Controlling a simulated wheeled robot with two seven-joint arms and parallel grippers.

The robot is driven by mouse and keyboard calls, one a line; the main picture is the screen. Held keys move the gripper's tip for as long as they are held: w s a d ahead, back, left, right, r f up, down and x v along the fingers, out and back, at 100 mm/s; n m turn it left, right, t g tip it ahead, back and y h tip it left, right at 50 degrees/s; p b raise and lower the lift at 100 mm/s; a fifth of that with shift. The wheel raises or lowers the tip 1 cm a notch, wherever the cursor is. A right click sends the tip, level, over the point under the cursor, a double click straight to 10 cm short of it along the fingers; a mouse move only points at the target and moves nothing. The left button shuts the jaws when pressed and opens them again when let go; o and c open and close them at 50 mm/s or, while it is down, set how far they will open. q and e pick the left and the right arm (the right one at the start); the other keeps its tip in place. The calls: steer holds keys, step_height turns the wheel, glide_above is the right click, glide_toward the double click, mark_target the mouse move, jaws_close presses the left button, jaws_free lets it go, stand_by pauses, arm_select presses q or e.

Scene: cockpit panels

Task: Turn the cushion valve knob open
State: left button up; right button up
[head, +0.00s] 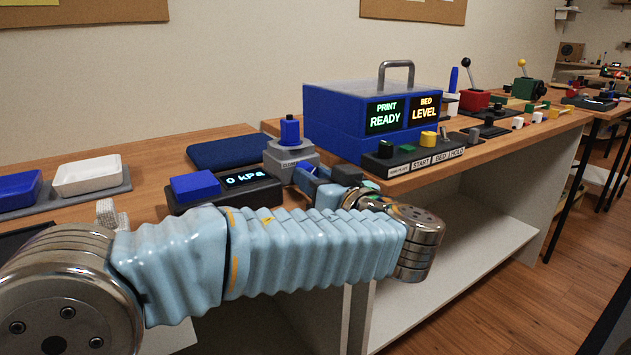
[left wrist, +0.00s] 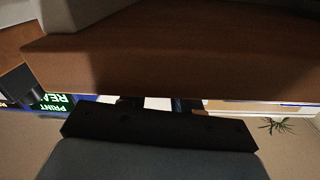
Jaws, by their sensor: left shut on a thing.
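The grey valve block (head: 291,158) stands on the desk beside the pressure box, with a blue cylinder (head: 290,131) upright on its top and a small label too small to read surely. My left gripper (head: 306,176) is low at the block's right front side. It is shut on a blue part there, which looks like the cushion valve knob; the contact itself is mostly hidden. The pressure box display (head: 247,177) reads 0 kPa. In the left wrist view my dark gripper body (left wrist: 160,127) fills the lower middle, and the knob cannot be made out. My right gripper is not in view.
A blue printer box (head: 340,130) showing PRINT READY and BED LEVEL stands to the right, with a button panel (head: 420,158) in front. A dark blue pad (head: 232,152) lies behind the pressure box. White (head: 92,175) and blue (head: 18,189) trays sit at left.

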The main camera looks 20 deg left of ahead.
arm_select(q)
steer(key=o, duration=0.8)
steer(key=shift+c, duration=0.2)
steer(key=shift+d, duration=0.1)
steer(key=v, duration=1.3)
steer(key=shift+s+d+b, duration=0.25)
steer(key=shift+s+b, duration=0.05)
steer(key=shift+b, duration=0.05)
steer(key=shift+f, duration=0.1)
